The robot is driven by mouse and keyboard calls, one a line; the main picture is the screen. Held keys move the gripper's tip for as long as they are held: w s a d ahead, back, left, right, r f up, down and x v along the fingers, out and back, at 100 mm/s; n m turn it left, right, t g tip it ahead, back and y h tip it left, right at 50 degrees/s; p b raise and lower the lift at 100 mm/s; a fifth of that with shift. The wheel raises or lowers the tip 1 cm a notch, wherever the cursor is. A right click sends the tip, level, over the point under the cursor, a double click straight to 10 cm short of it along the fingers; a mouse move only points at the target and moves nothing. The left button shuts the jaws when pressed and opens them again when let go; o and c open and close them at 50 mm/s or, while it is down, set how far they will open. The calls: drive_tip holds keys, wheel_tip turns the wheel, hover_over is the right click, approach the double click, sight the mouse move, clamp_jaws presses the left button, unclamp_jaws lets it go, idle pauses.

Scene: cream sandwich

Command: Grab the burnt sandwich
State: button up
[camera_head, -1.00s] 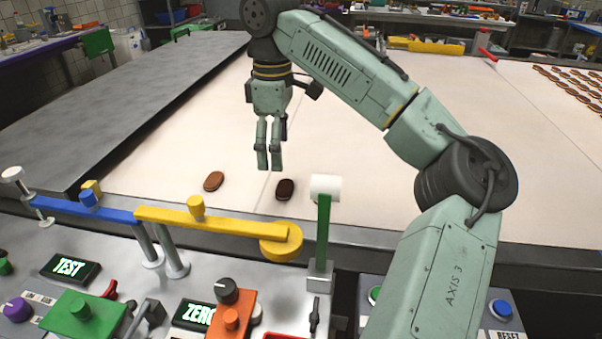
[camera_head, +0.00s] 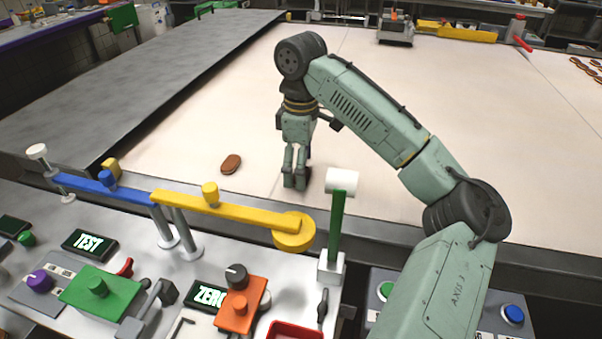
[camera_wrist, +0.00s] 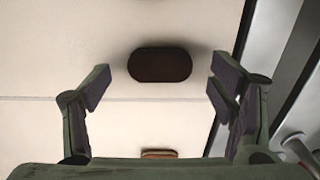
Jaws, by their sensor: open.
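The burnt sandwich (camera_wrist: 160,65) is a dark, almost black oval lying flat on the pale belt (camera_head: 420,130). In the wrist view it lies between the two fingers, with a gap on each side, around the level of their tips. In the head view it is mostly hidden by my gripper (camera_head: 296,184), which points straight down over it, low and close to the belt. My gripper is open and empty. A lighter brown sandwich (camera_head: 231,164) lies on the belt to the left; it also shows at the bottom of the wrist view (camera_wrist: 159,154).
A yellow barrier arm (camera_head: 235,210) and a blue one (camera_head: 95,188) run along the front edge. A green post with a white roller (camera_head: 342,180) stands just right of my gripper. Several sandwiches lie at the far right. The belt behind is clear.

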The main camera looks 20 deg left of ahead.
drive_tip(key=shift+f, duration=0.5)
drive_tip(key=shift+c, duration=0.6)
drive_tip(key=c, duration=0.8)
